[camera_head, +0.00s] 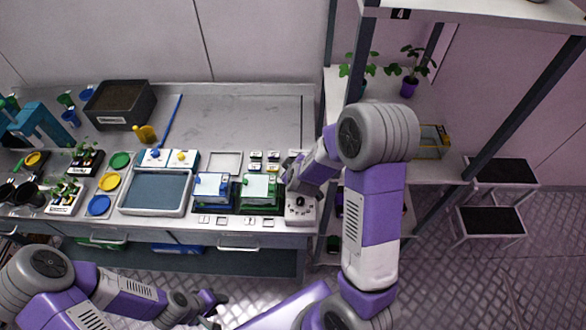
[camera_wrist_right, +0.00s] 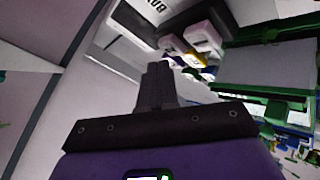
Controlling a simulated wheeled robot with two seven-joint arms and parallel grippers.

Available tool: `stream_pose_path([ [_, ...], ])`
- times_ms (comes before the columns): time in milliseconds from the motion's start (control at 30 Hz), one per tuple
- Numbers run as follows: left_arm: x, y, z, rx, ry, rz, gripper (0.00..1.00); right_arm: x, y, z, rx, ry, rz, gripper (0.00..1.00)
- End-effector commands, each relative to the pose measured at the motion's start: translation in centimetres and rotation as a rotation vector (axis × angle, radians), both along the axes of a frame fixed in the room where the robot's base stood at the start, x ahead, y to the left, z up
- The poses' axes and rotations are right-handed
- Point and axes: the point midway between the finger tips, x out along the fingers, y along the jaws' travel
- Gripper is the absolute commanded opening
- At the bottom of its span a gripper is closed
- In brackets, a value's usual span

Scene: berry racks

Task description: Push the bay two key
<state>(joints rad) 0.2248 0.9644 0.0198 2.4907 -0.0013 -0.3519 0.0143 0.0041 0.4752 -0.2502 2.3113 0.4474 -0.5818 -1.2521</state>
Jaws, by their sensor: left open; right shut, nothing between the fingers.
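A white control box (camera_head: 300,209) with small dark and light knobs stands at the right front of the bench. I cannot pick out the bay two key on it. My right gripper (camera_head: 293,172) is over the back of this box and hides part of it. In the right wrist view its shut, empty fingers (camera_wrist_right: 157,82) point at a pale box with dark lettering, white blocks (camera_wrist_right: 205,37) and a yellow piece (camera_wrist_right: 194,60). I cannot tell whether the fingertips touch anything. My left gripper (camera_head: 212,308) is open and empty, low in front of the bench.
Green (camera_head: 260,191) and blue (camera_head: 213,190) racks stand left of the box. A grey tray (camera_head: 157,208), colored lids and a dark bin (camera_head: 118,121) are farther left. A shelf post (camera_head: 354,75) rises close behind my right arm. The back of the bench is mostly clear.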

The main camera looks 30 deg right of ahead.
Motion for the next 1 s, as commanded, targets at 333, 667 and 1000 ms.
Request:
stream_pose_path([
  [333, 0.0, 0.0, 0.3, 0.000, 0.000, 0.000, 0.43, 0.0, 0.0, 0.3, -0.001, 0.000, 0.001, 0.00],
  [667, 0.0, 0.0, 3.4, 0.000, 0.000, 0.000, 0.43, 0.0, 0.0, 3.4, -0.001, 0.000, 0.001, 0.00],
  [1000, 0.0, 0.0, 6.3, 0.000, 0.000, 0.000, 0.43, 0.0, 0.0, 6.2, -0.001, 0.000, 0.001, 0.00],
])
